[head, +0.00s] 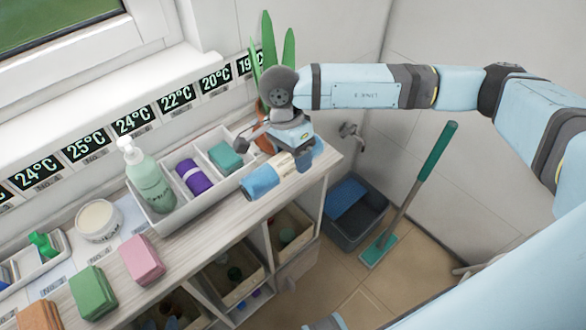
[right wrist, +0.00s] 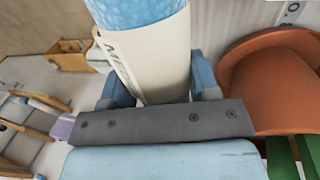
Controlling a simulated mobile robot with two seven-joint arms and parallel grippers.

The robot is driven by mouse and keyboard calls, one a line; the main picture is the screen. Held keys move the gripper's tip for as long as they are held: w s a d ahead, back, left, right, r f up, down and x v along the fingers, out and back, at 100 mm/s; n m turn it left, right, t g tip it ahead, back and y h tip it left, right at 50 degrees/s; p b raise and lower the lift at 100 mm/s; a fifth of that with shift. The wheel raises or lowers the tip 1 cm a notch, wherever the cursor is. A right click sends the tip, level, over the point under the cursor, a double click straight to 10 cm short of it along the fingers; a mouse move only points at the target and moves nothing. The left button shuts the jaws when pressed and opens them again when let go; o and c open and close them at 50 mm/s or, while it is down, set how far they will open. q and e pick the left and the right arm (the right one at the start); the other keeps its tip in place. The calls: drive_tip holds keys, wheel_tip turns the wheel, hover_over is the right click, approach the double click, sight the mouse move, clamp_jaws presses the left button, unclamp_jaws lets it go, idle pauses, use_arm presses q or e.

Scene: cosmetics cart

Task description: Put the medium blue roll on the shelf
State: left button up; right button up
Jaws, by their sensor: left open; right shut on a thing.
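The medium blue roll (head: 262,182) is blue with a cream band. My right gripper (head: 297,152) is shut on it, over the right end of the wooden shelf unit's top (head: 225,207). In the right wrist view the roll (right wrist: 135,12) sits between my fingers, with the band's lettering partly visible. I cannot tell whether the roll touches the top. Below the top are open compartments, one of them at the right end (head: 292,228). My left gripper is not in view.
A white divided tray (head: 175,222) holds a pump bottle (head: 148,178), a purple roll (head: 193,177) and a teal block (head: 225,157). An orange pot (right wrist: 265,80) with a green plant stands close to my right gripper. Pink (head: 141,258) and green (head: 92,291) blocks lie further left.

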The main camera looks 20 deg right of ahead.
sight(294, 180)
drive_tip(key=shift+w+x, duration=0.2)
drive_tip(key=shift+x, duration=0.7)
drive_tip(key=shift+w+x, duration=0.15)
drive_tip(key=shift+x, duration=0.7)
drive_tip(key=shift+w+x, duration=0.2)
drive_tip(key=shift+x, duration=0.7)
drive_tip(key=shift+a+f, duration=0.1)
drive_tip(key=shift+a, duration=0.1)
drive_tip(key=shift+f, duration=0.2)
drive_tip(key=o, duration=1.1)
